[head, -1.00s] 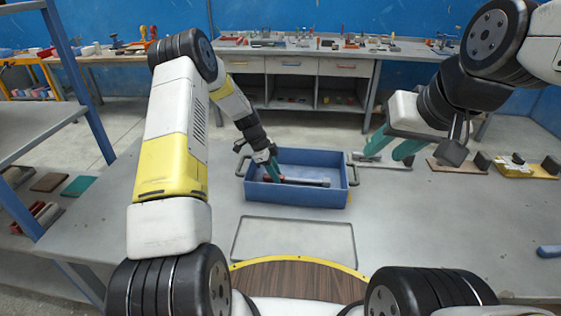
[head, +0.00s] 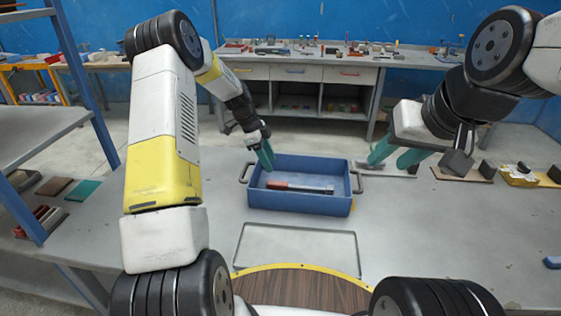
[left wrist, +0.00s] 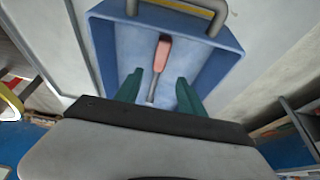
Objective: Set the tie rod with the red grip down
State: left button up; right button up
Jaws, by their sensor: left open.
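The tie rod with the red grip (head: 278,185) lies in the blue bin (head: 300,202), its grip towards the left and its dark shaft towards the right. In the left wrist view the red grip (left wrist: 165,53) and thin shaft show on the bin floor. My left gripper (head: 266,156) is open and empty above the bin's back left corner. Its green fingers (left wrist: 160,82) stand apart in the left wrist view, with the shaft seen between them. My right gripper (head: 394,156) has its green fingers apart, right of the bin, with nothing seen between them.
An empty outlined rectangular tray (head: 297,250) lies in front of the bin. Parts on boards (head: 465,172) stand at the right of the table. A shelf rack (head: 35,140) stands at the left. The table right of the tray is largely clear.

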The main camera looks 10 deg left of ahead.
pick_arm(q)
jog(key=s+r+n+t+y, duration=0.1)
jog(key=s+r+n, duration=0.3)
jog(key=s+r, duration=0.5)
jog(key=s+r+n+t+y, duration=0.15)
jog(key=s+r+n, duration=0.3)
jog(key=r, duration=0.85)
jog(key=s+r+n+t, duration=0.2)
jog(key=s+n, duration=0.2)
jog(key=s, duration=0.6)
jog(key=s+r+n+t, duration=0.1)
jog(key=s+n, duration=0.4)
jog(key=s, duration=0.5)
jog(key=shift+a+r+t, duration=0.35)
jog(key=shift+a+r, duration=0.05)
jog(key=shift+r, duration=0.05)
